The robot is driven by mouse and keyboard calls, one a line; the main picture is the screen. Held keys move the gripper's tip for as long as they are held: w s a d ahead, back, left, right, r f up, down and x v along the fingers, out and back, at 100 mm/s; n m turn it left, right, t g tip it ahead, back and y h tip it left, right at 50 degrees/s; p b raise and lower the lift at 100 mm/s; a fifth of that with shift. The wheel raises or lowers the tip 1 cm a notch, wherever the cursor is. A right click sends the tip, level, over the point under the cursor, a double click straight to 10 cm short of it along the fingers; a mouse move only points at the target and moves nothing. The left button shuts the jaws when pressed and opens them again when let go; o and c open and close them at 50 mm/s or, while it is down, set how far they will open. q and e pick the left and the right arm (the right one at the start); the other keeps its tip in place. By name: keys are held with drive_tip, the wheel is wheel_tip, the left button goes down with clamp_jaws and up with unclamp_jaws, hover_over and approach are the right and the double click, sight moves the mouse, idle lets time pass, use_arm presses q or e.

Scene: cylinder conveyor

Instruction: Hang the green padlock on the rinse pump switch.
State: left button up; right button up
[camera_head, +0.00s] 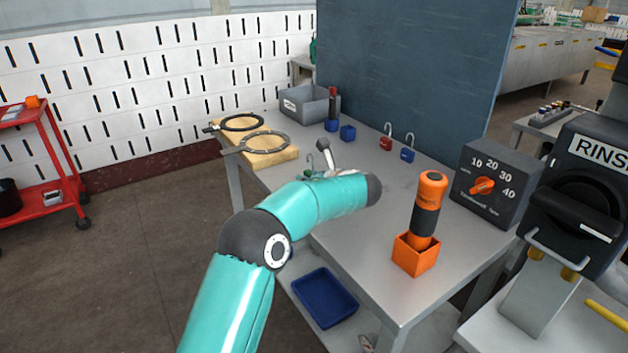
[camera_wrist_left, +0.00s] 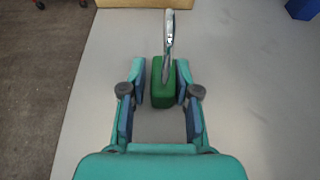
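The green padlock (camera_wrist_left: 162,88) stands on the grey table in the left wrist view, its metal shackle pointing away from the gripper. My left gripper (camera_wrist_left: 161,68) is open around it, with a finger on either side. A gap shows on the left of the padlock; the right finger is very close, and contact there is unclear. In the head view my left gripper (camera_head: 322,172) is low over the table, mostly hidden by my own forearm, and the padlock is not clearly seen. The rinse pump switch (camera_head: 583,212), a black rotary switch under a RINSE label, is at the far right. My right gripper is not in view.
A red padlock (camera_head: 386,143) and a blue padlock (camera_head: 408,154) stand farther back on the table (camera_head: 350,240). An orange holder (camera_head: 415,257) with an orange-and-black tool and a dial box (camera_head: 490,185) stand on the right.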

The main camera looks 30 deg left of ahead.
use_arm(q)
clamp_jaws()
drive_tip(key=shift+r, duration=0.2)
wheel_tip(320, 180, up, 20)
drive_tip(key=p, duration=0.6)
drive_tip(key=shift+f+p, duration=0.15)
drive_tip(key=shift+p, duration=0.2)
